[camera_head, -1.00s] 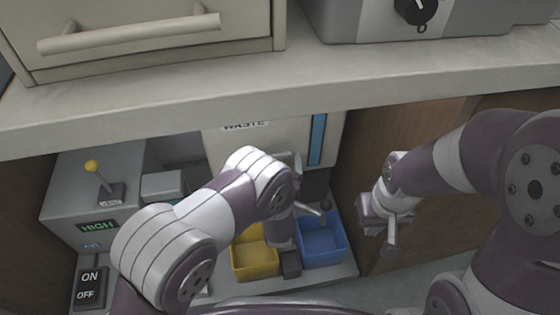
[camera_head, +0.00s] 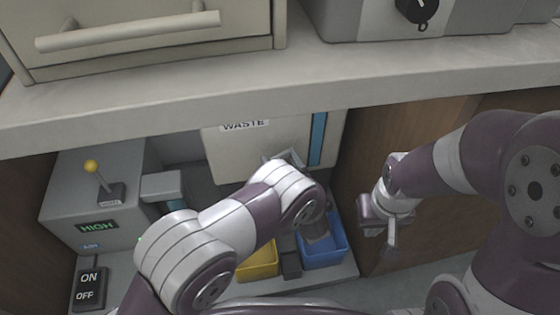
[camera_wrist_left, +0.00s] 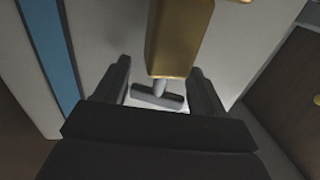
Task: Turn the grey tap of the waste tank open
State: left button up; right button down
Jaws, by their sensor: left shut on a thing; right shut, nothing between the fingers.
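The waste tank (camera_head: 270,150) is a pale box under the counter with a WASTE label and a blue strip. In the left wrist view, a brass tap body (camera_wrist_left: 178,40) hangs from it, with the grey tap handle (camera_wrist_left: 158,97), a short crossbar, beneath. My left gripper (camera_wrist_left: 160,88) is shut on this handle, its dark fingers on either side. In the head view my left wrist hides the tap and most of the gripper. My right gripper (camera_head: 372,228) is shut and empty, apart from the tank, by the brown panel to its right.
A yellow bin (camera_head: 257,272) and a blue bin (camera_head: 338,252) stand below the tank. A grey control box (camera_head: 70,205) with a yellow-knobbed lever and an ON/OFF switch (camera_head: 89,286) are at left. The counter (camera_head: 200,105) overhangs; a brown panel (camera_head: 365,150) stands at right.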

pick_arm(q)
jog(key=shift+f+n+g+y, duration=0.1)
jog(key=shift+n+g+y, duration=0.3)
jog(key=shift+n+y, duration=0.3)
jog(key=shift+y, duration=0.4)
jog(key=o, duration=0.9)
